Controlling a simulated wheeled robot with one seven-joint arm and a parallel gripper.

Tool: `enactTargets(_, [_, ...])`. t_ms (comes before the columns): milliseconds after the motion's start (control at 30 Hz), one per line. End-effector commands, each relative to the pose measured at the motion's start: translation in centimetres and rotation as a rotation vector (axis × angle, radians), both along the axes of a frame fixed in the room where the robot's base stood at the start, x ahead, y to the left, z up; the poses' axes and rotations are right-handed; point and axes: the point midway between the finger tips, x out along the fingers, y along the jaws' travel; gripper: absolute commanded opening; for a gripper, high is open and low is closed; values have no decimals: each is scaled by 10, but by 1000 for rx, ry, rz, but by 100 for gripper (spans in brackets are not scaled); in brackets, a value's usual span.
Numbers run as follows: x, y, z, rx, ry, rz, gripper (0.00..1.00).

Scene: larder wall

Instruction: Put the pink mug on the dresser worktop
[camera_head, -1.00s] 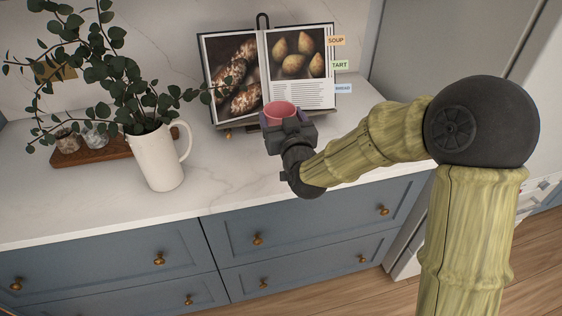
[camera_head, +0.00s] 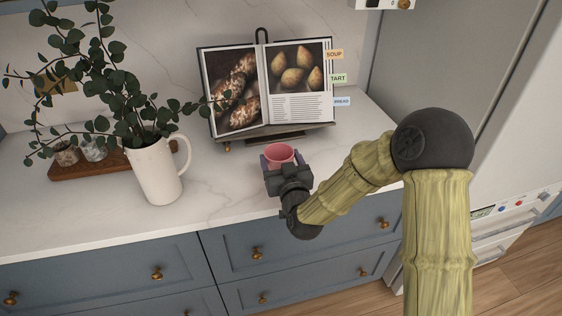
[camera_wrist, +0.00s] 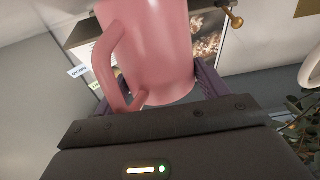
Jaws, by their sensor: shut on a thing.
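The pink mug (camera_head: 279,153) is held in my gripper (camera_head: 281,163), whose jaws are shut on it. In the head view the mug's open top faces up, and the gripper hides its lower part. It appears over the white dresser worktop (camera_head: 225,185), near the front edge and in front of the cookbook stand. I cannot tell whether its base touches the worktop. In the wrist view the pink mug (camera_wrist: 155,50) fills the upper middle, with its handle on the left, between the purple-grey fingers.
An open cookbook (camera_head: 298,75) on a stand is behind the mug. A white jug (camera_head: 157,170) with leafy branches stands left. A wooden tray (camera_head: 75,171) with small jars lies behind the jug. Worktop between jug and mug is clear. A grey fridge (camera_head: 445,70) stands right.

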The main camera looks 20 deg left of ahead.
Motion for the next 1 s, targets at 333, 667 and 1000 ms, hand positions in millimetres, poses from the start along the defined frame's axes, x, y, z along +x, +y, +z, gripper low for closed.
enactTargets(333, [0,0,-4,3,-4,0,40])
enactTargets(667, [0,0,-7,1,-2,0,95])
enactTargets(1000, [-2,-1,-4,1,-1,0,95])
